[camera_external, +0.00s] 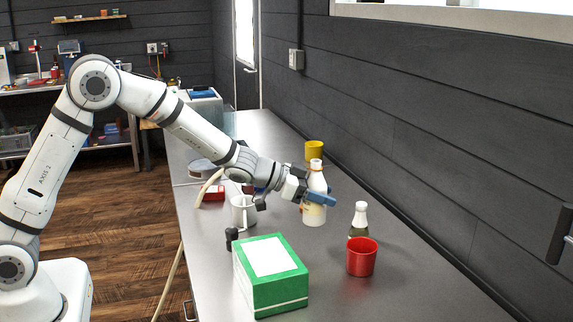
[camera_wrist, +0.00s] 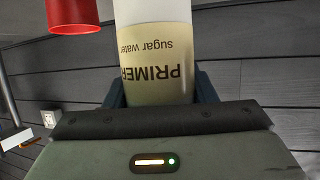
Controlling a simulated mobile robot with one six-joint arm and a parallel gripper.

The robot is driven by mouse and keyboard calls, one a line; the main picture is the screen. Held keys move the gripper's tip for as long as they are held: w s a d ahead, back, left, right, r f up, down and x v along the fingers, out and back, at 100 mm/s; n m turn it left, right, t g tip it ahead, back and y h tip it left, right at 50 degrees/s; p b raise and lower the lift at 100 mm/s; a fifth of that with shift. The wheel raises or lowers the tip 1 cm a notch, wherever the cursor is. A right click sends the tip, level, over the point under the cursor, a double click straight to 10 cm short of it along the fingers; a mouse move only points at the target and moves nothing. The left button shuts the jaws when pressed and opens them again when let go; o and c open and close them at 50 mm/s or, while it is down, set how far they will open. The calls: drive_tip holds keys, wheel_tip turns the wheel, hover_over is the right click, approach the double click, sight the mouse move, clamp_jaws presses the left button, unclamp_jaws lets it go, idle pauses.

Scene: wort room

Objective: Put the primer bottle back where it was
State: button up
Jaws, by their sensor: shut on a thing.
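The primer bottle (camera_external: 316,183) is white with a pale yellowish lower part and stands upright in my gripper (camera_external: 318,198). In the wrist view the bottle (camera_wrist: 155,60) shows its label, "PRIMER" and "sugar water", upside down. The dark blue fingers are shut on it, one on each side. In the external view one blue finger crosses the front of the bottle. I cannot tell whether its base touches the counter (camera_external: 415,295) or hangs just above it.
A red cup (camera_external: 361,260) stands before a smaller dark bottle with a white top (camera_external: 360,217). A green box (camera_external: 270,280) stands at the front, a white mug (camera_external: 240,212) left of my gripper, and a yellow cup (camera_external: 314,148) behind the bottle. The front right counter is clear.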

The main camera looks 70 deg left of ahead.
sight(321, 215)
drive_tip(key=shift+f, duration=2.95)
drive_tip(key=shift+f, duration=0.1)
drive_tip(key=o, duration=1.1)
drive_tip(key=shift+b, duration=0.3)
drive_tip(key=shift+s+r, duration=0.15)
drive_tip(key=shift+r, duration=0.05)
drive_tip(key=s+a+r+n+g+y, duration=0.1)
drive_tip(key=s+r+g+y, duration=0.2)
drive_tip(key=s, duration=0.8)
drive_tip(key=s+a+r+n+g+y, duration=0.15)
drive_tip(key=s+r, duration=0.45)
drive_tip(key=s, duration=0.6)
drive_tip(key=s+d+g, duration=0.2)
drive_tip(key=s, duration=0.5)
drive_tip(key=s+d+f+g, duration=0.1)
drive_tip(key=s+d+g, duration=0.1)
drive_tip(key=s, duration=0.6)
drive_tip(key=s+d+g+h, duration=0.1)
drive_tip(key=s+d+g, duration=0.1)
drive_tip(key=s, duration=0.6)
drive_tip(key=shift+s+d+f+n, duration=0.15)
drive_tip(key=shift+f+n, duration=0.1)
drive_tip(key=shift+f, duration=0.15)
